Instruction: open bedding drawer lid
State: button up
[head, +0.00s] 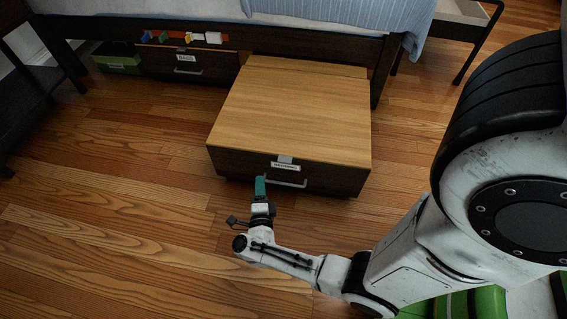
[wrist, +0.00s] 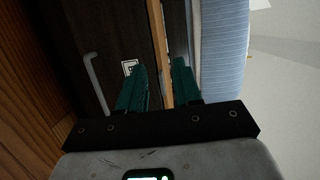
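The bedding drawer (head: 232,168) stands pulled out from under the bed, with a dark front, a grey bar handle (head: 290,184) and a white label (head: 285,166). Its light wood lid (head: 290,110) lies flat and closed on top. A small grey tab (head: 286,158) sits at the lid's front edge. My gripper (head: 261,186) is at the drawer front, left of the label. In the wrist view my gripper (wrist: 163,85) has its teal fingers apart, with the lid's edge (wrist: 160,50) showing between them. Whether the fingers touch the lid is unclear.
The bed frame (head: 110,30) with blue bedding (head: 345,25) stands behind the drawer. Another labelled drawer (head: 185,68) and a green box (head: 120,60) are under the bed at left. Dark furniture (head: 30,85) stands at far left. The wood floor left of the drawer is clear.

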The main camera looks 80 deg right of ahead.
jog(key=s+d+f+m+g+h, duration=0.1)
jog(key=s+d+m+g, duration=0.15)
jog(key=s+g, duration=0.25)
jog(key=d+b, duration=0.2)
jog(key=d, duration=0.7)
jog(key=shift+w+m, duration=0.25)
jog(key=shift+m, duration=0.1)
jog(key=shift+d, duration=0.1)
jog(key=shift+c, duration=0.4)
grip_shut()
